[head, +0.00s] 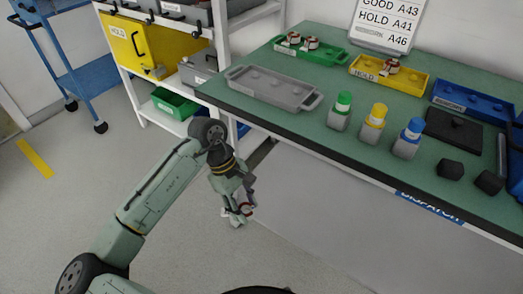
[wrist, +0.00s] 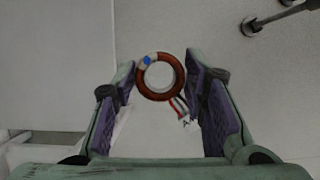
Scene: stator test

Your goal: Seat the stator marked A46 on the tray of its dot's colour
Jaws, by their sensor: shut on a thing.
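My gripper (head: 238,212) hangs low in front of the bench, below its top. In the wrist view it is shut on a stator (wrist: 139,82), a copper-brown ring with a pale inside, a blue dot and red and black leads. A small tag by the leads is too small to read fully. The blue tray (head: 472,101) lies at the right of the bench and looks empty. The yellow tray (head: 408,82), labelled HOLD, holds a stator. The green tray (head: 318,55) holds two stators. A sign (head: 388,22) reads GOOD A43, HOLD A41 and A46.
An empty grey tray (head: 270,88) lies near the green bench's (head: 315,112) left end. Bottles with green (head: 341,112), yellow (head: 373,124) and blue (head: 408,139) caps stand near the front edge. A black plate (head: 455,131) and dark blocks lie to their right. Shelving stands left.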

